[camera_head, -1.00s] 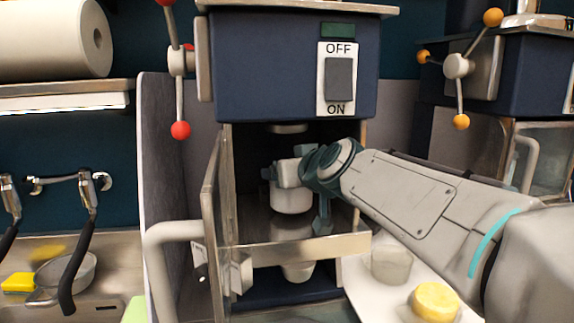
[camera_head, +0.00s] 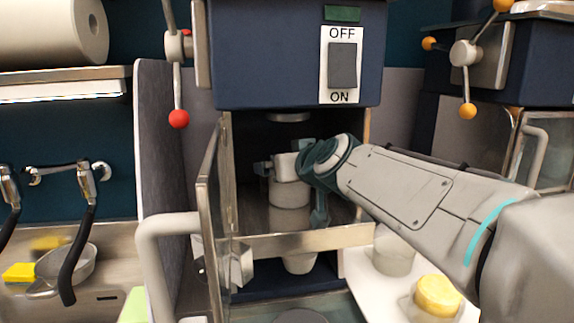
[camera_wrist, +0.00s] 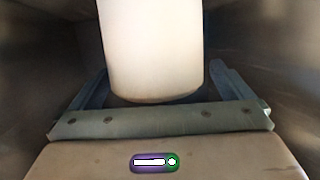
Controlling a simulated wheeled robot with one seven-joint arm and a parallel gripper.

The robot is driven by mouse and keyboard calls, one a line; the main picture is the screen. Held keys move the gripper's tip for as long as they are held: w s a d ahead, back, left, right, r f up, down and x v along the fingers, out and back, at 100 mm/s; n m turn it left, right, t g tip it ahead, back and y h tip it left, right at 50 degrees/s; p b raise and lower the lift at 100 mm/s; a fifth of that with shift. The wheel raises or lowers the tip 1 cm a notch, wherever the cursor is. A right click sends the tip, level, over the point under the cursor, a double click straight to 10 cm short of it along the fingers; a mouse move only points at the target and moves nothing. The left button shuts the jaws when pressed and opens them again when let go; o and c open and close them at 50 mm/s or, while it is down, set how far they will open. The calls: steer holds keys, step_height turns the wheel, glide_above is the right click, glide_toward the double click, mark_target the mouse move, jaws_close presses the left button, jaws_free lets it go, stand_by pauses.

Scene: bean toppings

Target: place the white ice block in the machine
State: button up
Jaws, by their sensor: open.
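The white ice block (camera_head: 290,192) is a short upright cylinder inside the open chamber of the dark blue machine (camera_head: 285,55). It stands over the chamber floor, above the metal front sill (camera_head: 300,240). My gripper (camera_head: 284,162) reaches in from the right and is open, with its fingers on either side of the block's upper part. In the wrist view the block (camera_wrist: 152,50) sits between the spread fingers, with a narrow gap visible on each side. Its far end is cut off by the top of that view.
The machine's glass door (camera_head: 212,220) stands open on the left, with a pale handle (camera_head: 158,240). A white tray (camera_head: 358,275) at lower right carries a clear cup (camera_head: 393,258) and a yellow block (camera_head: 438,295). A second machine (camera_head: 535,65) stands at right.

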steer(key=b+v, duration=0.1)
steer(key=v, duration=1)
steer(key=shift+b, duration=0.35)
